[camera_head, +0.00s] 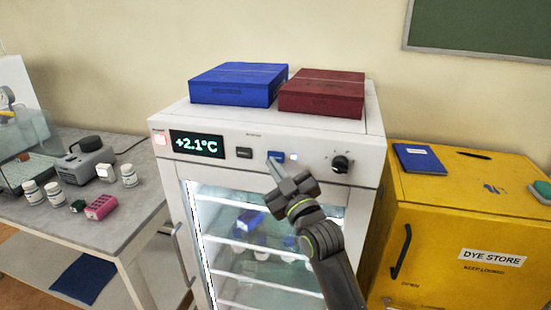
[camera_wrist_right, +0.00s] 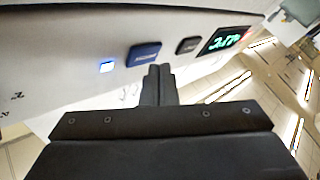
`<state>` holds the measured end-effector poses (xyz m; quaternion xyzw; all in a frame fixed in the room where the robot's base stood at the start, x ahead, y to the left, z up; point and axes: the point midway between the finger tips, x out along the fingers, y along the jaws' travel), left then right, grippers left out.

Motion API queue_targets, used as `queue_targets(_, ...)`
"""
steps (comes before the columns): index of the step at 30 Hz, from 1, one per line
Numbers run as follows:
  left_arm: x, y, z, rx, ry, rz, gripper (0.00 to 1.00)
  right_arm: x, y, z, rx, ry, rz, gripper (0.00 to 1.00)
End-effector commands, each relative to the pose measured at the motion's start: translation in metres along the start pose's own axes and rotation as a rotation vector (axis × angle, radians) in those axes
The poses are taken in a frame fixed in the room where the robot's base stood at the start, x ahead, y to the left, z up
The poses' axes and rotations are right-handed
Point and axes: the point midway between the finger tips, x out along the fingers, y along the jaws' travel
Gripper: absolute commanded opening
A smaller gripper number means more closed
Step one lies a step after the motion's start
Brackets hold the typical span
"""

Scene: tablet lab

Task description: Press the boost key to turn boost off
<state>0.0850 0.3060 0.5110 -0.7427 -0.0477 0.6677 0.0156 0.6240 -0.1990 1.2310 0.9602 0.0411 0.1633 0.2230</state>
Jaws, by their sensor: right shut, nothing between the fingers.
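The white fridge cabinet (camera_head: 262,124) has a control panel along its top front. On the panel a blue key (camera_head: 276,156) sits right of a black key (camera_head: 244,153). The lettering on both is too small to read. A small square light (camera_head: 294,157) beside the blue key is lit. The wrist view also shows the blue key (camera_wrist_right: 143,54), black key (camera_wrist_right: 188,45) and lit square (camera_wrist_right: 106,66). My right gripper (camera_head: 273,167) is shut and empty, its tips just below the blue key. I cannot tell if they touch the panel. My left gripper is out of view.
A green display (camera_head: 197,144) reads +2.1°C, and a black knob (camera_head: 341,163) is at the panel's right. A blue box (camera_head: 235,84) and a red box (camera_head: 322,93) lie on top. A bench (camera_head: 62,222) stands left, a yellow cabinet (camera_head: 440,240) right.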

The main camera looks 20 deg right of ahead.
Motion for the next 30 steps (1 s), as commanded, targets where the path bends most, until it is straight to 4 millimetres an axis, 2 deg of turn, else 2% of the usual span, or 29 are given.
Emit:
queue_targets(7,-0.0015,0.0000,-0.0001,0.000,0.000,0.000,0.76,0.0057,0.0044,0.0033,0.000,0.000,0.000,0.00)
queue_targets(30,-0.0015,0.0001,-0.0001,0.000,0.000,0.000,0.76,0.0065,0.0047,0.0044,0.001,0.000,0.000,0.00)
